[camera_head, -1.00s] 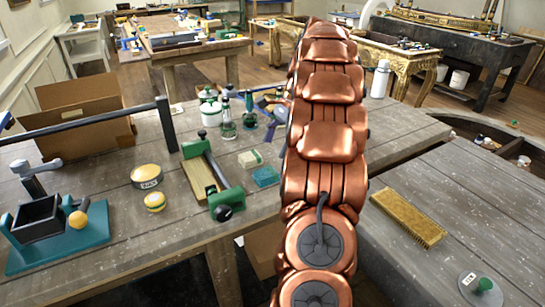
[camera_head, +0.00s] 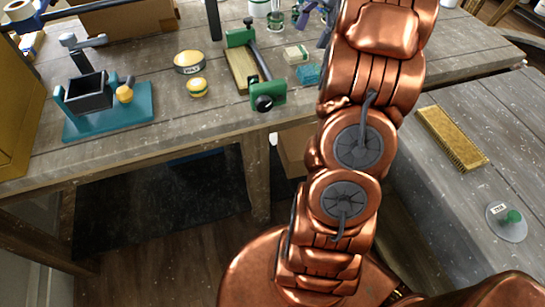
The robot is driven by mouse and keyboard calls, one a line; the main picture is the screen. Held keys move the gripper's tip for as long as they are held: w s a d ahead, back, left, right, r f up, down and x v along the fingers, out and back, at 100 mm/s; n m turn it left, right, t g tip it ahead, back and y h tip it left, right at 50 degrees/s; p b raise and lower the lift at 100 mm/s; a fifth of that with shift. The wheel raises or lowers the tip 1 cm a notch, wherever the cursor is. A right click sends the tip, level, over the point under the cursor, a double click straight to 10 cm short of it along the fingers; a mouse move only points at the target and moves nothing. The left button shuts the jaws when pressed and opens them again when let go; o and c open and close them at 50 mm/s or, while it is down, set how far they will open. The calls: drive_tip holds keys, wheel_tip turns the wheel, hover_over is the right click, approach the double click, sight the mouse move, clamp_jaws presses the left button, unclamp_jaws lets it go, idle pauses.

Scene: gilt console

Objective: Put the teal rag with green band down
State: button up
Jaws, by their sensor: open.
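My gripper is out of view; my copper arm rises past the top edge and hides part of the workbench (camera_head: 190,125). A small flat teal piece (camera_head: 308,74) lies on the workbench just left of my arm. It may be the teal rag, but I cannot make out a green band on it.
A brush (camera_head: 451,138) and a grey disc with a green knob (camera_head: 507,222) lie on the right-hand table (camera_head: 460,195).

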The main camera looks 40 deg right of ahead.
drive_tip(key=a+n, duration=0.1)
drive_tip(key=a, duration=0.3)
drive_tip(key=s+a+n, duration=0.1)
drive_tip(key=a+n, duration=0.1)
drive_tip(key=a, duration=0.3)
drive_tip(key=a+n+g, duration=0.1)
drive_tip(key=a+n, duration=0.1)
drive_tip(key=a, duration=0.2)
drive_tip(key=shift+s+a+f+h, duration=0.15)
drive_tip(key=shift+s+a+h, duration=0.25)
drive_tip(key=s+a+f+n+h, duration=0.1)
drive_tip(key=s+a+f+n, duration=0.4)
drive_tip(key=s, duration=0.5)
drive_tip(key=s+a+f+n+g+h, duration=0.1)
drive_tip(key=s+a+f+n+h, duration=0.1)
drive_tip(key=s+a+f+n, duration=0.3)
drive_tip(key=s+a+n, duration=0.4)
drive_tip(key=s+a, duration=0.2)
drive_tip(key=a, duration=0.1)
drive_tip(key=shift+s+n+g, duration=0.3)
drive_tip(key=shift+a+r, duration=0.1)
drive_tip(key=shift+r, duration=0.1)
drive_tip(key=shift+o, duration=0.5)
wheel_tip(320, 180, up, 3)
drive_tip(key=p, duration=0.3)
drive_tip(key=shift+f, duration=0.3)
drive_tip(key=shift+w, duration=0.1)
